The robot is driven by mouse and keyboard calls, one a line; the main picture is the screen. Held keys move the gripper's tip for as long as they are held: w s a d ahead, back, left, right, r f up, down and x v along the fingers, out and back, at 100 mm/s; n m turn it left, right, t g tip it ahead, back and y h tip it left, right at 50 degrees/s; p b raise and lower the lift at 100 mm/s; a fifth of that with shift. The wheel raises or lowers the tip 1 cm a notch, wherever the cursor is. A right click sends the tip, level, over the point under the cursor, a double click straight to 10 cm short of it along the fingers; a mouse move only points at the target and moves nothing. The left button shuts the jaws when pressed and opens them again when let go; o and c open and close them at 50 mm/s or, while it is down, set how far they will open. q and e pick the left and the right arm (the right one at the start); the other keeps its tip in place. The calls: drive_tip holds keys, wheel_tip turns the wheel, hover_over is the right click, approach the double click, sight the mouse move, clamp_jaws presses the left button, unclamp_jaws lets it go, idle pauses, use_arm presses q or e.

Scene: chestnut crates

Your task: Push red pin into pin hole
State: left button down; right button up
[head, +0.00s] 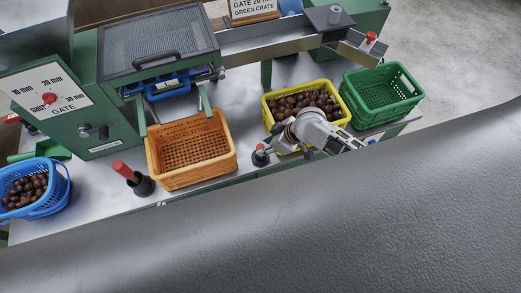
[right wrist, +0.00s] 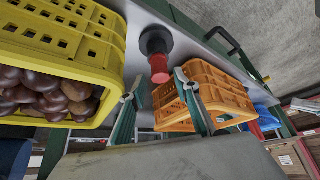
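One red pin (head: 261,147) stands in a black round holder (head: 260,159) at the table's front edge, between the orange and yellow crates. In the right wrist view a red pin (right wrist: 160,69) stands out of a black holder (right wrist: 155,41). My right gripper (head: 279,143) is just right of this pin in the head view. Its two fingers (right wrist: 160,84) are spread, with the pin showing between and beyond them; I cannot tell whether they touch it. Another red pin (head: 122,169) leans in a black holder (head: 145,187) left of the orange crate. My left gripper is not in view.
The yellow crate (head: 268,118) of chestnuts is behind my right gripper. The empty orange crate (head: 190,152) is left of it, and an empty green crate (head: 382,90) is at right. A blue basket (head: 45,205) stands at far left. A green machine (head: 120,125) stands behind.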

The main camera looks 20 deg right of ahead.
sight(262, 147)
drive_tip(key=shift+x, duration=2.25)
drive_tip(key=shift+c, duration=0.3)
clamp_jaws()
drive_tip(key=shift+r, duration=0.1)
wheel_tip(262, 147, up, 20)
drive_tip(key=shift+w+d, duration=0.1)
